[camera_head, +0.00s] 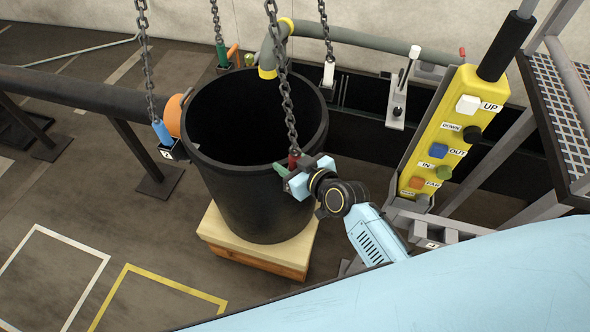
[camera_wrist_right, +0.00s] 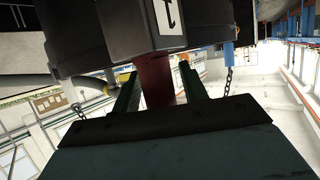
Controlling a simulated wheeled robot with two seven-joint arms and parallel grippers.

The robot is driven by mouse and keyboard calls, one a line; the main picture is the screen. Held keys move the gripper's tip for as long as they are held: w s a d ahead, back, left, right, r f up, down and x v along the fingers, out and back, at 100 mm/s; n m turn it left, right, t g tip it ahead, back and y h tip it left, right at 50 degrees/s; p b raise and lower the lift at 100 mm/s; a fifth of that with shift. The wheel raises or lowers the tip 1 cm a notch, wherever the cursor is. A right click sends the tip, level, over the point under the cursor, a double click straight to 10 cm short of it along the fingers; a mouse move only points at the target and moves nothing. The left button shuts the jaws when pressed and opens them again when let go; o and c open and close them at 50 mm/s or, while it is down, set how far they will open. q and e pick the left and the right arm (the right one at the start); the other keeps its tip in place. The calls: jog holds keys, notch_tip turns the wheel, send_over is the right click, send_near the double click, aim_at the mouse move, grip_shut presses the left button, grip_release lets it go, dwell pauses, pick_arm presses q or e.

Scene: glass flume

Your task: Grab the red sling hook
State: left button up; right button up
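The red sling hook (camera_head: 293,160) hangs at the end of a chain at the right front rim of the large black bucket (camera_head: 255,190). It is small and partly hidden by my right gripper (camera_head: 292,178), which reaches it from the right. In the right wrist view, the red hook's shank (camera_wrist_right: 155,82) stands between the two dark green fingers of my right gripper (camera_wrist_right: 158,75). A narrow gap shows between the hook and the right finger, so the fingers look open around it. The hook's upper end is hidden by a dark labelled block (camera_wrist_right: 160,30). My left gripper is not in view.
A blue hook (camera_head: 162,133), a green hook (camera_head: 221,54) and a white hook (camera_head: 328,73) hang on other chains around the bucket. The bucket stands on a wooden block (camera_head: 255,255). A yellow control pendant (camera_head: 450,130) is at the right.

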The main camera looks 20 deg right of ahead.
grip_shut()
jog(key=shift+r, duration=0.1)
